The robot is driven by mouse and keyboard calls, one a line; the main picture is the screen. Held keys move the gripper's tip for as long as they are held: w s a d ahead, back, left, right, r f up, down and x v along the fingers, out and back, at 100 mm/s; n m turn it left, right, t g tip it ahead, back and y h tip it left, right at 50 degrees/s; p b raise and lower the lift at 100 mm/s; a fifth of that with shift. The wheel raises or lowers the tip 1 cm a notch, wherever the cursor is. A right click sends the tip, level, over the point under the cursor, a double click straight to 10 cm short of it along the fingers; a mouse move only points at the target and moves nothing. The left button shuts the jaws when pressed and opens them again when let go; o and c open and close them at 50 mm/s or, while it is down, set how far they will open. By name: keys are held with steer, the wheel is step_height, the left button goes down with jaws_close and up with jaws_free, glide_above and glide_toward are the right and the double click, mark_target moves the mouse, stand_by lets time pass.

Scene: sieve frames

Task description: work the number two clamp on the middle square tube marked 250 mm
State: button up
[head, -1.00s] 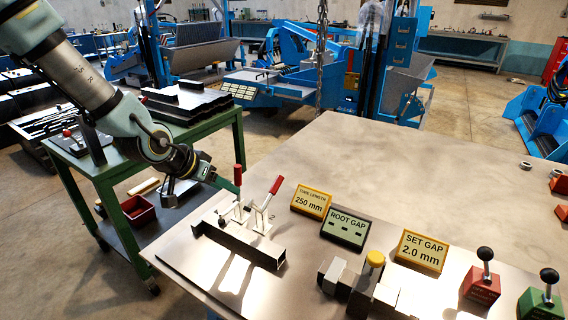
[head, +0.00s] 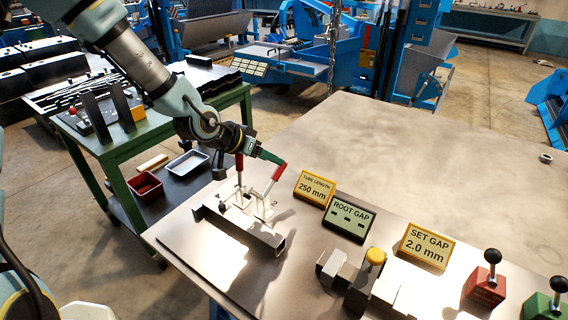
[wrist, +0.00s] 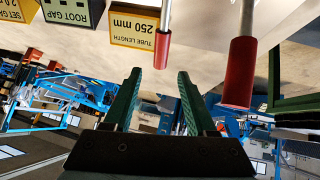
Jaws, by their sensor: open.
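A square tube (head: 262,234) lies in a pale fixture on a flat plate at the near left of the bench. Two toggle clamps with red handles stand behind it: the left handle (head: 239,166) is upright, the right handle (head: 279,172) leans right. What looks like a 2 is beside the right clamp. My gripper (head: 274,158) is open at the top of the right handle. In the wrist view, that handle's end (wrist: 163,50) shows between and just beyond the open fingers (wrist: 158,74). The other handle (wrist: 237,72) is to the right, outside the fingers.
A yellow 250 mm tube-length sign (head: 314,187) stands right of the clamps, beside a root gap sign (head: 348,217) and a set gap sign (head: 426,247). Metal blocks (head: 335,270) and a red knobbed block (head: 484,288) stand in front.

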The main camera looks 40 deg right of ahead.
steer(key=p+x, duration=0.1)
steer(key=x, duration=0.6)
steer(key=shift+d+p, duration=0.1)
steer(key=shift+p, duration=0.2)
steer(key=shift+c, duration=0.3)
jaws_close()
stand_by(0.7)
